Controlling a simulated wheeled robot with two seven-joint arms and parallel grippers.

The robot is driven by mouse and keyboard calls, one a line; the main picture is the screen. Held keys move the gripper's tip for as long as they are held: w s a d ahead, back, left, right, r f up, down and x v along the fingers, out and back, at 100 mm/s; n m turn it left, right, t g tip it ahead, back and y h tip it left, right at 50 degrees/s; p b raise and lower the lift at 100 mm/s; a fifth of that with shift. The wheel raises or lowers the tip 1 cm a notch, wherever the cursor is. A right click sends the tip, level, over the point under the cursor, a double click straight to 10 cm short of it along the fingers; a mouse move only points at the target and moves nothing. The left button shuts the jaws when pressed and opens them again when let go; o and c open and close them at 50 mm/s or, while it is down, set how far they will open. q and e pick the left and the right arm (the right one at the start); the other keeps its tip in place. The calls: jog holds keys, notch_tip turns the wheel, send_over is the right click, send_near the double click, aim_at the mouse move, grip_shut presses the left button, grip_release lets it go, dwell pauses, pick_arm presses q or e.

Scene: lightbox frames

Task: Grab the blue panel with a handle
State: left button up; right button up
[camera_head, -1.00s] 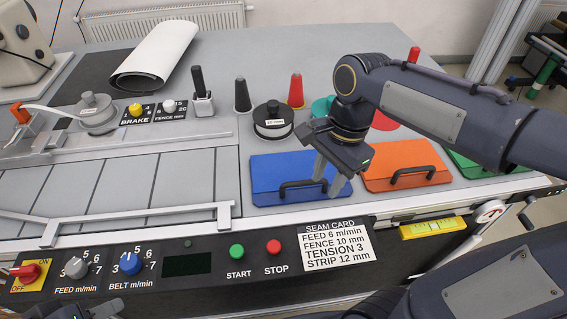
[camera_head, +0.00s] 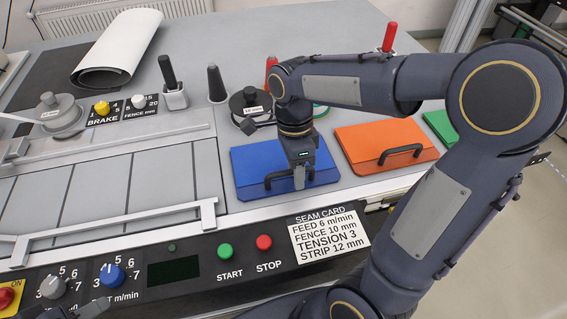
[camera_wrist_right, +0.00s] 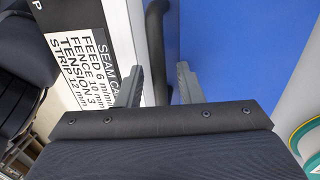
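The blue panel (camera_head: 246,163) lies flat on the table in the middle of the head view, with a black bar handle (camera_head: 268,182) along its front edge. My right gripper (camera_head: 299,180) points down at the right part of this handle and hides some of it. In the right wrist view, the two fingers (camera_wrist_right: 160,84) stand apart, with the black handle (camera_wrist_right: 156,40) between them and gaps showing on both sides. The blue panel (camera_wrist_right: 240,45) fills the right of that view. Only a bit of my left gripper (camera_head: 80,312) shows at the bottom left edge.
An orange panel (camera_head: 365,140) with its own handle lies right of the blue one, and a green panel (camera_head: 440,124) beyond it. A black spool (camera_head: 243,103) and cones stand behind. The control strip with START (camera_head: 225,251) and STOP buttons and the seam card (camera_head: 328,237) runs in front.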

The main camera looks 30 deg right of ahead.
jog(key=shift+c, duration=0.4)
grip_shut()
